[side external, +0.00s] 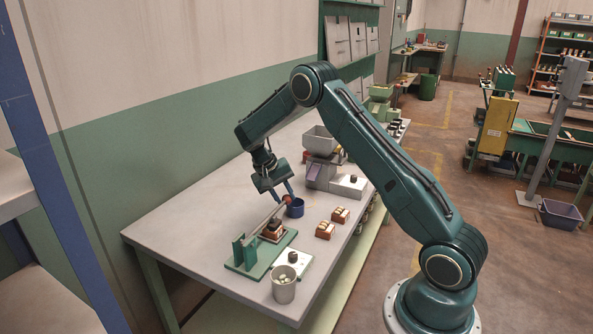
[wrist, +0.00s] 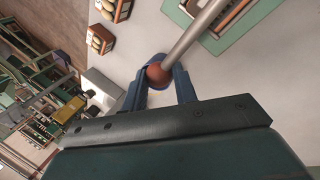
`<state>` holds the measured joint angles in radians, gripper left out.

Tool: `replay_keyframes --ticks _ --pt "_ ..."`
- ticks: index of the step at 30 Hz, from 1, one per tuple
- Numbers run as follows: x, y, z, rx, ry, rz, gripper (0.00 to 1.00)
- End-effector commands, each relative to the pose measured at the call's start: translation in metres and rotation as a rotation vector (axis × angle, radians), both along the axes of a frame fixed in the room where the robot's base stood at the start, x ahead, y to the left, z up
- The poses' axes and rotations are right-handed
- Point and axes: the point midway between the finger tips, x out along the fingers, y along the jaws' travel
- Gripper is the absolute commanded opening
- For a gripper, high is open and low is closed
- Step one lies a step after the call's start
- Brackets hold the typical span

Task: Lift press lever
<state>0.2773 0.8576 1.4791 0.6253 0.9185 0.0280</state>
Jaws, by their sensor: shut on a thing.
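The press has a green base (side external: 250,268) near the front left of the table, with green uprights at its left end. Its lever is a grey bar (side external: 268,216) that slopes up from the press to a red-brown ball knob (side external: 287,199). My gripper (side external: 284,196) is shut on the knob, with a blue finger on each side. In the wrist view the knob (wrist: 157,74) lies between the fingers of my gripper (wrist: 159,77), and the bar (wrist: 196,32) runs to the upper right. A brown block (side external: 272,231) with a dark top sits in the press under the bar.
Two brown blocks (side external: 325,231) (side external: 340,215) with pale tops lie to the right. A grey cup (side external: 284,288) and a white box (side external: 292,264) are at the front. A hopper (side external: 321,141) stands farther back. The table's left side is clear.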

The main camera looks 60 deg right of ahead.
Motion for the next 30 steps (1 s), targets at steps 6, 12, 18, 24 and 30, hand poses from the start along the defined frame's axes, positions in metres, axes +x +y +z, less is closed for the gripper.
replay_keyframes --ticks 6,12,18,24,30 --pt "-0.001 0.0 0.002 -0.008 0.005 0.002 0.0" --pt "-0.001 0.001 0.011 -0.051 0.004 0.002 0.0" --pt "-0.001 0.005 0.028 -0.135 0.007 0.004 0.0" --pt "-0.001 0.012 0.053 -0.257 0.007 0.005 0.0" --pt "-0.001 0.024 0.082 -0.272 0.006 0.001 0.0"
